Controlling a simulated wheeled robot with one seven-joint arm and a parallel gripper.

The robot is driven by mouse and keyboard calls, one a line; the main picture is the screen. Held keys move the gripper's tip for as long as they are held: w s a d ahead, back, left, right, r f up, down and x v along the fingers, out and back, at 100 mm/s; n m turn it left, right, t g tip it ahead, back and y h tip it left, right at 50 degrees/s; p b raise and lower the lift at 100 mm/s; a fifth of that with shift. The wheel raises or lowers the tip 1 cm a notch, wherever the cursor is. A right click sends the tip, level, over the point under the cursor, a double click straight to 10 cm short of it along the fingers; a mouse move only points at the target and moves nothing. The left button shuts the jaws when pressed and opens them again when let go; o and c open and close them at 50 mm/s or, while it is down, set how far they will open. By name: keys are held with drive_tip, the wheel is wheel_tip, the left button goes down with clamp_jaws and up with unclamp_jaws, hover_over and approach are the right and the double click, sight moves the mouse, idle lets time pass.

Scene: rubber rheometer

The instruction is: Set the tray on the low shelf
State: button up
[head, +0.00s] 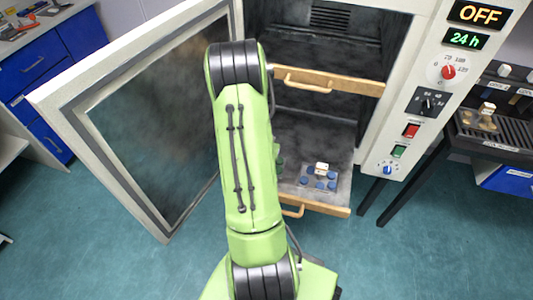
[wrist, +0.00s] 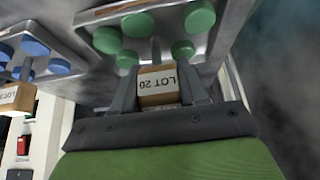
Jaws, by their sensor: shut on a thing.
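My gripper (wrist: 158,93) is shut on the LOT 20 block (wrist: 158,82) of a grey metal tray (wrist: 170,27) that carries several green discs. In the head view my arm hides the gripper and nearly all of this tray; only a bit of green shows beside the arm. The low shelf (head: 335,160) is pulled out of the open oven, with a wooden handle on its front. The held tray appears over the left part of this shelf. I cannot tell whether it touches the shelf.
A second tray with blue discs (head: 318,183) and a pale block stands on the right of the low shelf, close beside the held tray. An upper shelf with a wooden front (head: 335,82) is above. The oven door (head: 150,120) stands open at left; the control panel (head: 425,100) is at right.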

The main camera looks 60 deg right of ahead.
drive_tip(key=shift+f, duration=0.1)
idle(0.3)
drive_tip(key=shift+f+b, duration=0.6)
drive_tip(key=shift+b, duration=0.3)
drive_tip(key=o, duration=1.3)
drive_tip(key=shift+r, duration=0.15)
wheel_tip(320, 180, up, 6)
drive_tip(key=p, duration=0.4)
drive_tip(key=shift+r, duration=0.1)
